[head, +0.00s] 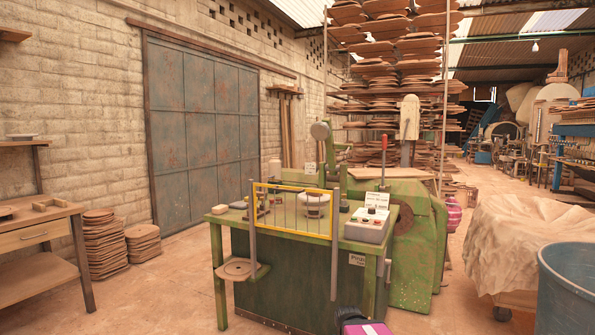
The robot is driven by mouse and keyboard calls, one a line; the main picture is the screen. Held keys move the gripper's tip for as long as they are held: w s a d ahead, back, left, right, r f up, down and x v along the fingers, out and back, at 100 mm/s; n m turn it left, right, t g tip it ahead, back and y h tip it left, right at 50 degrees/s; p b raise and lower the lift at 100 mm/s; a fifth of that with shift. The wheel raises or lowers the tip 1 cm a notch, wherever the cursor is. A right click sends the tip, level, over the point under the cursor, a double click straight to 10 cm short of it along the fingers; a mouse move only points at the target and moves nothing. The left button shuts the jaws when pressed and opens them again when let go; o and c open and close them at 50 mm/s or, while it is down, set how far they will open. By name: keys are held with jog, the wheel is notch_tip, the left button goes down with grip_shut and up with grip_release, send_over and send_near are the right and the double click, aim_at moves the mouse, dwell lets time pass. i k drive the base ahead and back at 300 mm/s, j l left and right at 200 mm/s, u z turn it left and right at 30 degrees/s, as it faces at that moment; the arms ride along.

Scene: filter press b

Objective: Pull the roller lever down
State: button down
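A green machine (402,235) stands behind and right of a green workbench. An upright lever with a red grip and a dark rod (383,158) rises from the top of the machine; it looks like the roller lever, though no label on it can be read. A green arm with a grey round end (320,131) stands left of it. My gripper's fingers do not show. A black and magenta part at the bottom edge seems to be mine, well in front of and below the lever.
A yellow guard frame (292,187) stands on the workbench's front, left of a white control box (367,225). A blue barrel (578,285) and a cloth-covered pile (530,240) stand at the right. Open floor lies front left.

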aim_at(382, 188)
jog(key=i+l, duration=0.15)
jog(key=l, duration=0.2)
jog(key=i+l, duration=0.1)
jog(key=l, duration=0.3)
jog(key=i+l+u, duration=0.1)
jog(key=l, duration=0.25)
jog(key=i+l, duration=0.15)
jog(key=l, duration=0.2)
jog(key=i+l, duration=0.1)
jog(key=l, duration=0.3)
jog(key=i+l, duration=0.15)
jog(key=l, duration=0.2)
jog(key=i+l+u, duration=0.1)
jog(key=l, duration=0.3)
